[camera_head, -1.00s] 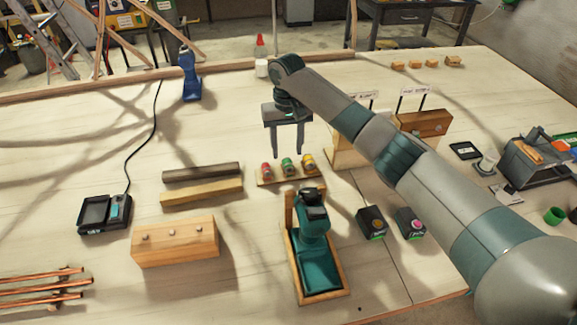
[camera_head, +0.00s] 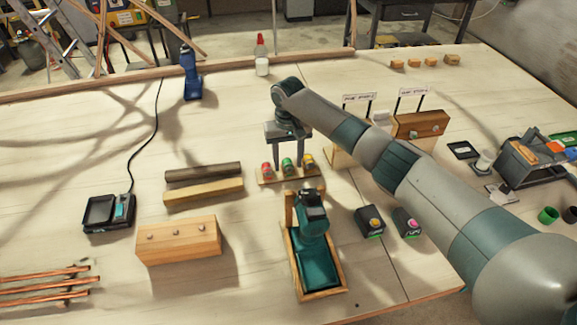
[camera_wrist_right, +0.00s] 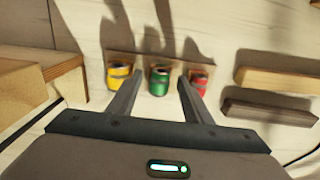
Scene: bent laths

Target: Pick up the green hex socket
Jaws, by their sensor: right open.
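The green hex socket (camera_head: 288,167) stands in the middle of a small wooden rack (camera_head: 266,182), between a red socket (camera_head: 267,169) and a yellow socket (camera_head: 308,161). In the right wrist view the green socket (camera_wrist_right: 159,80) lies between the two fingers, with the yellow socket (camera_wrist_right: 119,76) to the left and the red socket (camera_wrist_right: 198,78) to the right. My right gripper (camera_head: 290,165) is open and empty, pointing down close above the rack. In the wrist view its fingertips (camera_wrist_right: 161,80) reach the gaps beside the green socket. Contact cannot be told. My left gripper is not in view.
A green power tool (camera_head: 316,262) sits in a wooden tray just in front of the rack. Dark and yellow wooden bars (camera_head: 203,190) lie to the left. Two small boxes (camera_head: 370,222) stand at the right. A wooden block with bolts (camera_head: 420,124) stands behind right.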

